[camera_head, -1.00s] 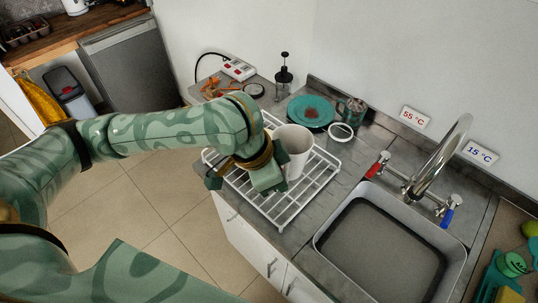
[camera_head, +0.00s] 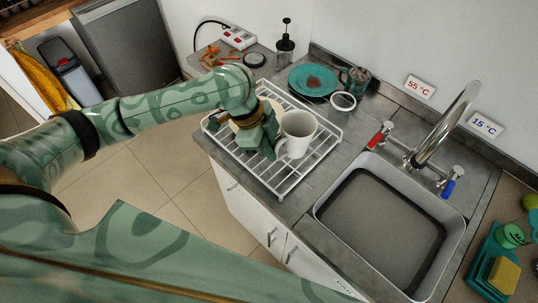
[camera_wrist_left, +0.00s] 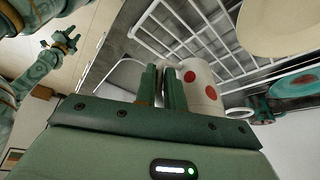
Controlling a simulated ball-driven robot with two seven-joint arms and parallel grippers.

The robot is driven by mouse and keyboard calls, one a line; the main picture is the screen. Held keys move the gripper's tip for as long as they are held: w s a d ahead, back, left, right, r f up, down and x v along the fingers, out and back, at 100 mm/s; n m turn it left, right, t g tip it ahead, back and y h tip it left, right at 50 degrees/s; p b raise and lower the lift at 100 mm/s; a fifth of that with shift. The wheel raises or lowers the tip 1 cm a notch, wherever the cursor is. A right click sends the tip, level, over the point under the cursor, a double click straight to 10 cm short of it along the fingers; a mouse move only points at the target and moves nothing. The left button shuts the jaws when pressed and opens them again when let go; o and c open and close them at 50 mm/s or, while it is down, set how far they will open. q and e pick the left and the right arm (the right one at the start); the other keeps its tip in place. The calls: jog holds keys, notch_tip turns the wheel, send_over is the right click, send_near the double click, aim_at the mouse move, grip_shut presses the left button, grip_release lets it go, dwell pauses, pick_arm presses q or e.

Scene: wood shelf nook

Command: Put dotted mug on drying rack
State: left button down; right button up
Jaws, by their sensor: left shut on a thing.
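The dotted mug (camera_head: 298,131) is white and looks upright over the drying rack, its handle toward my left gripper. In the left wrist view the mug (camera_wrist_left: 203,82) shows red dots. My left gripper (camera_head: 274,143) is shut on the mug at its handle side; its fingers (camera_wrist_left: 163,88) are close together in the wrist view. The white wire drying rack (camera_head: 318,160) lies on the counter under both. I cannot tell whether the mug's base touches the wires. My right gripper (camera_wrist_left: 64,40) is small at the left of the wrist view.
A beige round dish (camera_head: 241,111) is on the rack behind my gripper. A teal plate (camera_head: 302,82), a dark patterned mug (camera_head: 355,78), a white ring-like item (camera_head: 343,101) and a French press (camera_head: 285,48) stand behind. The sink (camera_head: 390,225) is right of the rack.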

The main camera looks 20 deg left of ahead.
pick_arm(q)
jog(key=f, duration=0.1)
jog(key=f+b, duration=0.1)
jog(key=f, duration=0.2)
jog(key=shift+w+a, duration=0.3)
jog(key=shift+w, duration=0.05)
jog(key=shift+r, duration=0.1)
jog(key=c, duration=1.5)
grip_release()
jog(key=shift+f, duration=0.2)
jog(key=shift+r, duration=0.1)
jog(key=p+v, duration=0.2)
jog(key=v, duration=1)
jog(key=shift+p, duration=0.4)
jog(key=shift+r, duration=0.1)
